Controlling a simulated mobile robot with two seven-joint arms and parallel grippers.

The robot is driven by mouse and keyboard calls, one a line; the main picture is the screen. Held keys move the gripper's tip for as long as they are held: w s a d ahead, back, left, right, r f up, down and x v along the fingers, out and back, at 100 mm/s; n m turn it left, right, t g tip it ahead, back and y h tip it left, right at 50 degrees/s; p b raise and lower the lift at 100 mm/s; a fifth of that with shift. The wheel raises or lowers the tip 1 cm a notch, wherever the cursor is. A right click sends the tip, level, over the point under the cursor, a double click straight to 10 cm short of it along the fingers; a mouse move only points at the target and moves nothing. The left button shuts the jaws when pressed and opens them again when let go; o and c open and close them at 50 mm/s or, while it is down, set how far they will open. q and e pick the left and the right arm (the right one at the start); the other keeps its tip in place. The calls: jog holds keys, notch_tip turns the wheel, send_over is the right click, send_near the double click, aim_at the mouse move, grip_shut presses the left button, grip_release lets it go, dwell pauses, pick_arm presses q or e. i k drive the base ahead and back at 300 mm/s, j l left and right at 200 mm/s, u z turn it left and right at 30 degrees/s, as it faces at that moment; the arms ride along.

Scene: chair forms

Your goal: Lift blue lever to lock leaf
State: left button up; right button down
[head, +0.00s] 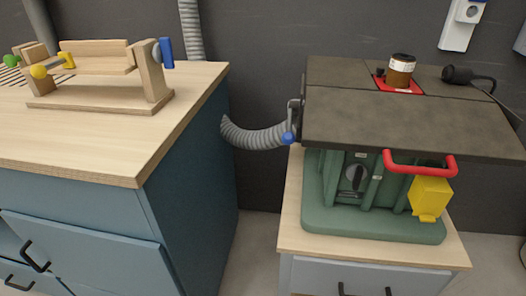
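A blue-knobbed lever (288,138) is at the left edge of the dark tabletop (420,118) on the green machine, with its blue ball end low beside a grey bracket (294,112). Seams divide the dark top into sections. A second blue handle (166,53) stands upright on the right post of the wooden jig (100,75) at the left. I cannot tell for sure which blue part or which panel the task names. Neither of my grippers is in view.
The jig, with yellow and green knobs, stands on a blue-fronted wooden bench (80,130). A brown jar (400,70) is on the top. A grey hose (250,136) spans the gap.

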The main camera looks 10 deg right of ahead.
aim_at(288, 138)
jog(key=k+j, duration=0.1)
jog(key=j, duration=0.35)
jog(key=k+j, duration=0.1)
jog(key=j, duration=0.3)
jog(key=k+j, duration=0.1)
jog(key=j, duration=0.35)
jog(key=k+j, duration=0.1)
jog(key=j, duration=0.35)
